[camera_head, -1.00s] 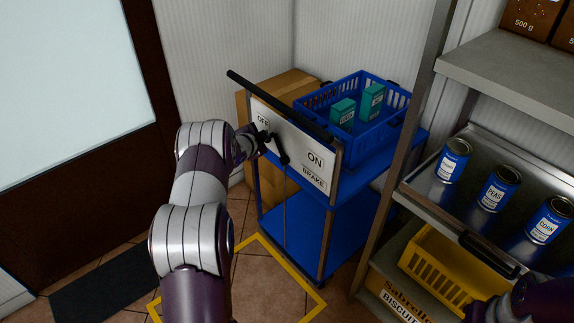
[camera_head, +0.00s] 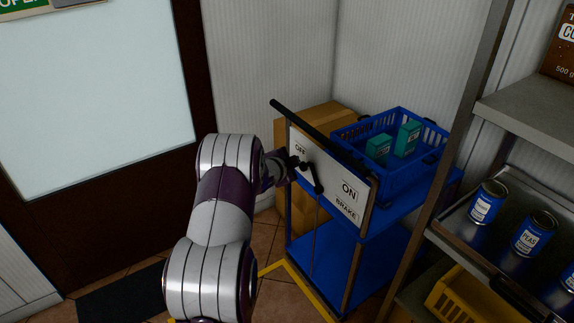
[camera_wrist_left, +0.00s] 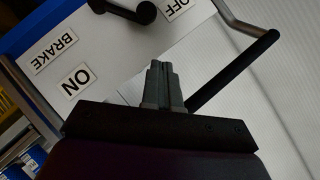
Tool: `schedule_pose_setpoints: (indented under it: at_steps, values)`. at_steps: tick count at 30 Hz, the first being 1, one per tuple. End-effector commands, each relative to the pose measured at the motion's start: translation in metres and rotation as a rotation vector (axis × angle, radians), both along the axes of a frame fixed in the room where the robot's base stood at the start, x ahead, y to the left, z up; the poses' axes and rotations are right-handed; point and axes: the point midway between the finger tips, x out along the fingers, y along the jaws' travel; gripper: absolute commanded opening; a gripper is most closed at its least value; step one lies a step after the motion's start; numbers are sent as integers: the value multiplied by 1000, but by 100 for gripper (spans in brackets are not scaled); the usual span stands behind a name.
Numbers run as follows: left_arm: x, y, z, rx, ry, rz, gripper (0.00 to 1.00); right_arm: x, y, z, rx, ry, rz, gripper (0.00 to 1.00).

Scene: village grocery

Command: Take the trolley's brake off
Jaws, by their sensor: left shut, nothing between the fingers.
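The blue trolley (camera_head: 378,222) has a white panel (camera_head: 333,181) marked OFF at upper left and ON, BRAKE at lower right. The black brake lever (camera_head: 312,179) slants across the panel, its upper end near the OFF label (camera_head: 300,149). Its rounded end (camera_wrist_left: 146,12) shows at the top of the left wrist view, close to OFF. My left gripper (camera_head: 296,162) is shut and empty, at the panel by the lever's upper end. In the left wrist view its fingertips (camera_wrist_left: 158,66) appear apart from the lever; contact cannot be told. My right gripper is out of view.
The trolley's black push bar (camera_head: 320,133) runs along the panel's top, close to my left gripper. A blue basket (camera_head: 378,163) with teal boxes stands on the trolley. Cardboard boxes (camera_head: 310,117) stand behind. A shelf with cans (camera_head: 487,205) is at right, a door (camera_head: 95,95) at left.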

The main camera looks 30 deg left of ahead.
Motion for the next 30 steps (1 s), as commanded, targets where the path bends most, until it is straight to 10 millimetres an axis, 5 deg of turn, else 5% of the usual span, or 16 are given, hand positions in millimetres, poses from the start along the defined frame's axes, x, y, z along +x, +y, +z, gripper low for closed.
schedule_pose_setpoints:
  at_steps: [9,26,30]
  values:
    - [-32,-1,18,0,-1,0,0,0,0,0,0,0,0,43]
    - [-33,-1,18,-5,-1,1,0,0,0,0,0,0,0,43]
    - [-56,11,-14,-120,128,151,0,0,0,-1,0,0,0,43]
